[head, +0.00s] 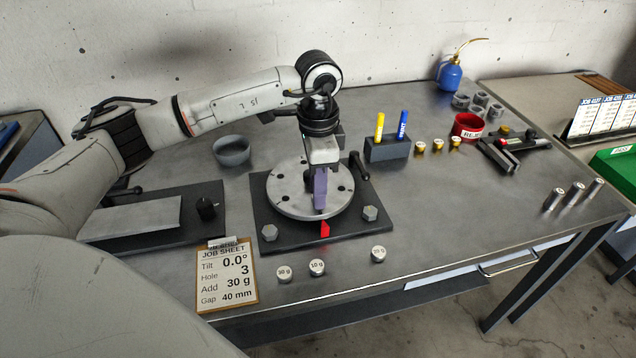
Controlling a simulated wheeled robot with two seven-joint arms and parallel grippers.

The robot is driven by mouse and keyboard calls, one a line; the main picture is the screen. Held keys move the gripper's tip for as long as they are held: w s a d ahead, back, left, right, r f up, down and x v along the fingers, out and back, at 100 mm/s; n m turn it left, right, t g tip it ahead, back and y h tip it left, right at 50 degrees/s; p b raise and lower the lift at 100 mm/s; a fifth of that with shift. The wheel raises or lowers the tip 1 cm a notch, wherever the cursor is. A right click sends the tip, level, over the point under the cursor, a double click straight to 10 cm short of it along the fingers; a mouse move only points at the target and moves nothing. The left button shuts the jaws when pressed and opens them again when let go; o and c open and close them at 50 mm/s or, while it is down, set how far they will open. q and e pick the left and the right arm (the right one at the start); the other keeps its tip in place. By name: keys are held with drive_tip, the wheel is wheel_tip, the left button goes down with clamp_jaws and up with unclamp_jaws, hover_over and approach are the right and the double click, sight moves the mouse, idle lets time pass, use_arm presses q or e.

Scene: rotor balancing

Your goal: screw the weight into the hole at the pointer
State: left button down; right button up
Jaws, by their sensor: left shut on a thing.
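The grey rotor disc (284,191), with holes around its rim, sits on a dark base plate (265,224). A red pointer (325,230) stands at its near edge. My left gripper (320,207) points down with purple fingers over the near rim, just behind the pointer. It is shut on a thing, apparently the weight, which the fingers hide. I cannot see the hole under it or how deep the weight sits. My right gripper is not in view.
Labelled silver weights (317,267) stand along the front edge, with a job sheet (227,276) reading hole 3, add 30 g to their left. A pen block (387,149), brass weights (437,146) and a red bin (467,126) stand behind.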

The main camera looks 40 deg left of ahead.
use_arm(q)
drive_tip(key=shift+d+r+n+p, duration=0.2)
drive_tip(key=shift+n+p, duration=0.2)
drive_tip(key=shift+p, duration=0.75)
drive_tip(key=shift+s+a+f+p, duration=0.1)
drive_tip(key=shift+p, duration=0.3)
drive_tip(key=shift+f+n+b, duration=0.1)
drive_tip(key=shift+n+b, duration=0.2)
drive_tip(key=shift+n, duration=0.4)
drive_tip(key=shift+a, duration=0.1)
drive_tip(key=shift+f, duration=0.55)
